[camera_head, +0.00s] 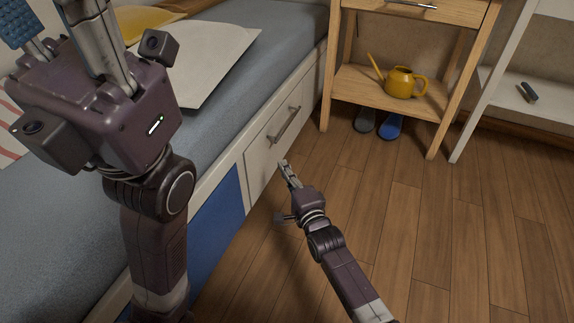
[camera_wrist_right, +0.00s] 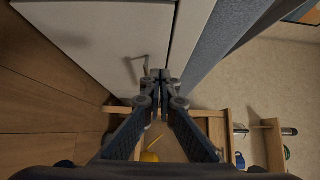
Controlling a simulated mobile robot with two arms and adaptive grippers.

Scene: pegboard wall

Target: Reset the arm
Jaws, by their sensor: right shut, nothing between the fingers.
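My right gripper (camera_head: 287,169) is shut and empty, in the air in front of the white bed-base drawer (camera_head: 262,150). In the right wrist view its fingertips (camera_wrist_right: 158,76) meet, with the drawer handle (camera_wrist_right: 133,68) beyond them. They look apart from the handle, which also shows in the head view (camera_head: 284,126). My left gripper (camera_head: 62,38) is raised high over the bed at the left, close to the camera. Its two fingers are spread wide apart with nothing seen between them; their ends are partly cut off by the picture's edge.
A white shelf (camera_head: 500,88) stands at right. The wooden floor (camera_head: 450,230) is clear.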

